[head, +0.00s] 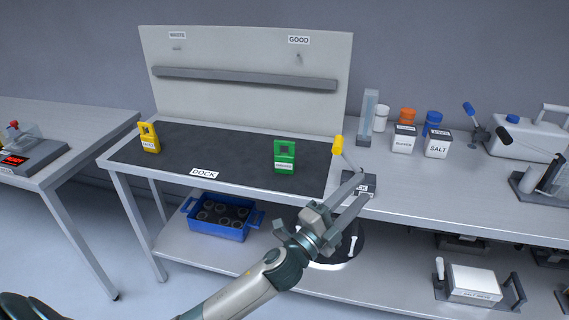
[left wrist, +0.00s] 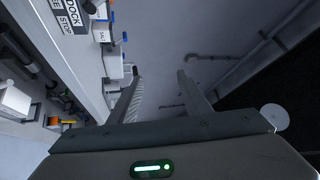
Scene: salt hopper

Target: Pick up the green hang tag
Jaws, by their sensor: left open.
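The green hang tag (head: 285,157) stands on the dark mat of the dock bench, near its front right, with a small white label and a square hole near its top. My left gripper (head: 364,186) is open and empty. It is in front of the bench edge, right of and nearer than the green tag, clear of it. In the left wrist view its two fingers (left wrist: 158,85) are spread apart with nothing between them. The green tag cannot be made out in that view. My right gripper is not in view.
A yellow tag (head: 149,138) stands at the mat's left. A yellow-handled lever (head: 337,147) rises right of the green tag, close to my left gripper. A back panel (head: 245,50) has hooks and a grey rail. A blue crate (head: 218,231) sits on the lower shelf. The mat between the tags is clear.

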